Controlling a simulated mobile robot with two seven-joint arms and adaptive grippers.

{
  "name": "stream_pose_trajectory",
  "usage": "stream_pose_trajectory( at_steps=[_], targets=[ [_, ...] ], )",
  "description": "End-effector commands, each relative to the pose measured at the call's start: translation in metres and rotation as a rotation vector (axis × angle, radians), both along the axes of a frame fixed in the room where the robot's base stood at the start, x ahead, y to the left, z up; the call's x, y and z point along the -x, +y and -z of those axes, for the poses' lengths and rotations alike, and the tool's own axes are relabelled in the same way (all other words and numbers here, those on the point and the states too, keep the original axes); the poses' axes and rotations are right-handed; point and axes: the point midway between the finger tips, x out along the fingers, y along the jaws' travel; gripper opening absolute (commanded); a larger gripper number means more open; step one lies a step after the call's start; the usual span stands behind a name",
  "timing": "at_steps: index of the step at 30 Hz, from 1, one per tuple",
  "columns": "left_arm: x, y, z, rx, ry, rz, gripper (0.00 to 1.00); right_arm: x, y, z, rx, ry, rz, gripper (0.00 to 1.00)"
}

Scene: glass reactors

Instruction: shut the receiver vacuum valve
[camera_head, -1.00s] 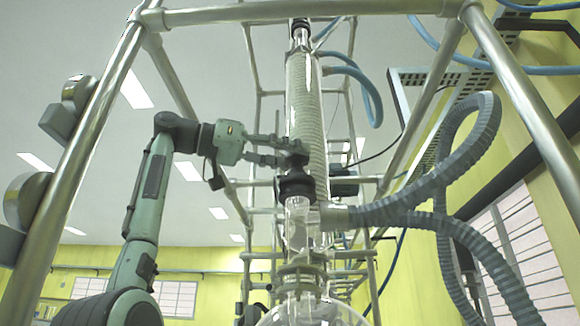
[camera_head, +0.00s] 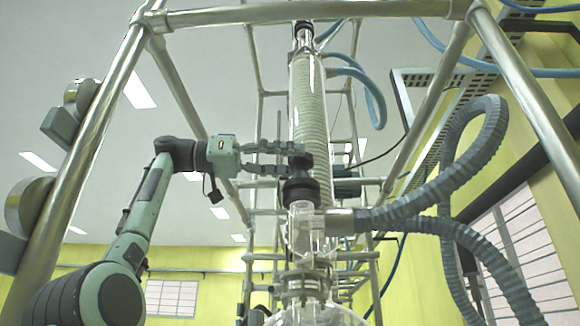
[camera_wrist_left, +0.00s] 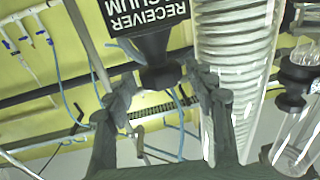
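The receiver vacuum valve shows in the left wrist view as a black block with an upside-down label "RECEIVER VACUUM" (camera_wrist_left: 145,14) and a dark round knob (camera_wrist_left: 160,77) below it. My left gripper (camera_wrist_left: 161,88) is open, with one finger on each side of the knob; I cannot tell whether either finger touches it. In the head view my left gripper (camera_head: 284,158) reaches from the left to a dark part in front of the glass column (camera_head: 307,95). The knob's turn position cannot be read. My right gripper is out of view.
A black collar (camera_head: 299,191) joins the column to glassware below. A grey ribbed hose (camera_head: 420,205) runs off to the right. Metal frame poles (camera_head: 95,135) stand on both sides. A ribbed coil (camera_wrist_left: 236,60) stands close right of my fingers in the wrist view.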

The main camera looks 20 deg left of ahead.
Motion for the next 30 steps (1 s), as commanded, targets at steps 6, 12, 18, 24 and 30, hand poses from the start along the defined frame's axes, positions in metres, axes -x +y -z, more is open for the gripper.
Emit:
stream_pose_trajectory(
  at_steps=[6,12,18,24,30],
  targets=[
    [0.0,-0.002,-0.001,0.0,0.0,0.001,0.57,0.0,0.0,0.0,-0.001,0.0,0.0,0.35],
    [0.001,-0.004,0.005,-0.002,-0.005,-0.084,0.57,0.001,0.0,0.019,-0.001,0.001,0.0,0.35],
    [0.0,-0.004,0.003,-0.002,-0.003,-0.251,0.57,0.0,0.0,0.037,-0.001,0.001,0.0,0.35],
    [0.0,-0.003,-0.001,0.001,0.0,-0.299,0.57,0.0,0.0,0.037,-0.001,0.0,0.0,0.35],
    [0.0,-0.003,-0.001,0.001,0.0,-0.297,0.47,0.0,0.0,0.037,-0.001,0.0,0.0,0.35]
  ],
)
